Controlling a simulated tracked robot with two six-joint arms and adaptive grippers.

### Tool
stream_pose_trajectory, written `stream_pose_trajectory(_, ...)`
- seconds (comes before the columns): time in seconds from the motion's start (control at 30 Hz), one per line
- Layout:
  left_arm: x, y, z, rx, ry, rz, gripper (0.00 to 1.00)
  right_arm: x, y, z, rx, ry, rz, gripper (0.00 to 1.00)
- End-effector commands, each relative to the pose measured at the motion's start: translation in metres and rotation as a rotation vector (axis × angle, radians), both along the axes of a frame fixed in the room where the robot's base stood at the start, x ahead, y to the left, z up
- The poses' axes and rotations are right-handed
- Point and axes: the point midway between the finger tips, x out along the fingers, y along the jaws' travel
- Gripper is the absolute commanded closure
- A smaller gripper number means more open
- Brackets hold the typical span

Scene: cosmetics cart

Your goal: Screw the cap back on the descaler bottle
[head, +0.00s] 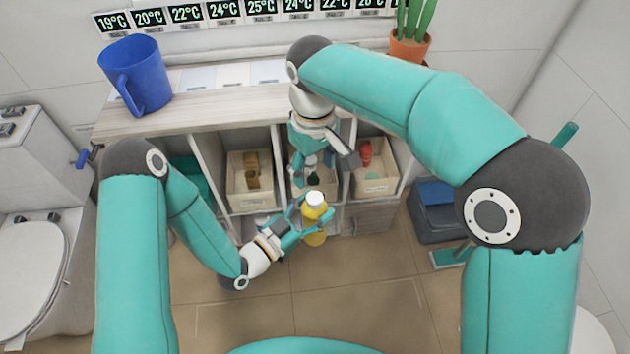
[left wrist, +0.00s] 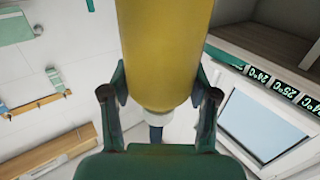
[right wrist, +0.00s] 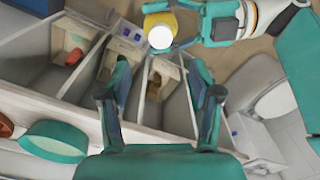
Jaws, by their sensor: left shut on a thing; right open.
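The yellow descaler bottle (head: 314,238) stands upright in my left gripper (head: 309,215), clear of the shelf front. A white cap (head: 316,198) sits at its top; I cannot tell whether it is screwed tight. In the left wrist view the bottle (left wrist: 165,45) fills the space between the fingers, with its white end (left wrist: 157,117) below. In the right wrist view the round white top (right wrist: 160,37) faces the camera beyond my right gripper (right wrist: 160,82). That gripper is open and empty. In the head view my right gripper (head: 314,165) is just above and behind the cap, apart from it.
A wooden shelf unit (head: 215,112) stands behind, with open compartments holding beige bins (head: 240,205). A blue mug (head: 145,75) and a potted plant (head: 408,46) stand on top. A dark blue bin (head: 437,212) is at right, a toilet (head: 30,260) at left. The floor in front is clear.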

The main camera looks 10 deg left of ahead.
Motion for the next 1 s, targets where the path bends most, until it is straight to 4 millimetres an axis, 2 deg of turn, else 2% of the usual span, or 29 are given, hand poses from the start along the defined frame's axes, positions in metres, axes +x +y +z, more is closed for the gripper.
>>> stream_pose_trajectory(0.1, 0.0, 0.0, 0.001, -0.001, -0.002, 0.0, 1.0, 0.001, 0.0, 0.016, 0.001, -0.002, 0.0, 0.36)
stream_pose_trajectory(0.23, 0.0, 0.0, 0.001, -0.001, -0.002, 0.0, 1.0, 0.0, 0.0, 0.024, -0.001, -0.001, 0.001, 0.36)
stream_pose_trajectory(0.77, 0.0, 0.0, 0.001, -0.001, -0.002, 0.0, 1.0, 0.0, 0.0, 0.024, -0.001, 0.0, 0.001, 0.36)
stream_pose_trajectory(0.87, 0.0, 0.0, 0.001, -0.001, -0.002, 0.0, 1.0, 0.003, -0.004, 0.018, -0.007, 0.001, 0.012, 0.36)
stream_pose_trajectory(0.97, 0.0, 0.0, 0.001, -0.001, -0.002, 0.0, 1.0, 0.011, -0.017, -0.003, -0.025, 0.001, 0.052, 0.36)
stream_pose_trajectory(1.0, 0.0, 0.0, 0.001, -0.001, -0.002, 0.0, 1.0, 0.016, -0.025, -0.017, -0.034, 0.002, 0.08, 0.36)
